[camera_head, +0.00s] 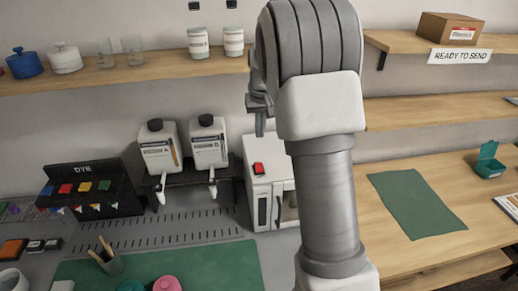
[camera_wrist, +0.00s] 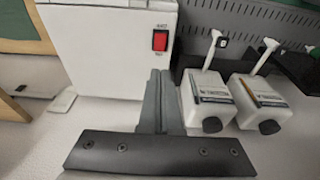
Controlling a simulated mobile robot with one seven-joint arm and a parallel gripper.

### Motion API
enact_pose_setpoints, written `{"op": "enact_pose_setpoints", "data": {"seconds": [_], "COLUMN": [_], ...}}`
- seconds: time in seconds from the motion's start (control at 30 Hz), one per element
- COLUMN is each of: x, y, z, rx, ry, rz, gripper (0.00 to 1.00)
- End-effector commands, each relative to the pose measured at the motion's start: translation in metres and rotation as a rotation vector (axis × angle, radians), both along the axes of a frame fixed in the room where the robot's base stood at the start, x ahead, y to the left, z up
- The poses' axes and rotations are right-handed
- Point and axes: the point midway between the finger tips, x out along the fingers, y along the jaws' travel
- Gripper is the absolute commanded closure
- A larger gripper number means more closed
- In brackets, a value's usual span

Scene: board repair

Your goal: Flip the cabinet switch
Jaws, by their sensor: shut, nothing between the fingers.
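The cabinet (camera_head: 284,168) is a white box with a dark handle on its door, standing on the counter left of my arm. Its red switch (camera_head: 258,168) sits on the upper left part. In the wrist view the cabinet (camera_wrist: 95,45) fills the top left, and the red rocker switch (camera_wrist: 160,40) shows at its right edge with small labels too blurred to read. My gripper (camera_wrist: 160,73) is shut and empty, its fingertips pointing toward the switch and apart from it in the picture. In the head view my gripper (camera_head: 261,132) hangs above the cabinet; my arm hides part of the cabinet's right side.
Two white dispenser bottles (camera_head: 158,148) (camera_head: 208,145) stand on a dark rack left of the cabinet. A wooden shelf (camera_head: 130,73) with jars runs above. A green mat (camera_head: 180,266) lies in front. A dark dye rack (camera_head: 95,187) stands further left.

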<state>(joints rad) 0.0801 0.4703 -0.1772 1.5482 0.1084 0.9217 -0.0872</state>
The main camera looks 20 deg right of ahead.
Motion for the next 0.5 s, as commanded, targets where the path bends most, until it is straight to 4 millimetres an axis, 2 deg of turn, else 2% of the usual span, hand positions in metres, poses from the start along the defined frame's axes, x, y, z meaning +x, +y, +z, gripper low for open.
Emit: {"op": "enact_pose_setpoints", "data": {"seconds": [0.17,0.5], "x": [0.004,0.019], "y": [-0.001,-0.004], "z": [-0.026,-0.096], "rx": [0.0,0.0], "ry": [0.006,0.005], "rz": [0.0,0.0], "gripper": [1.0,1.0]}}
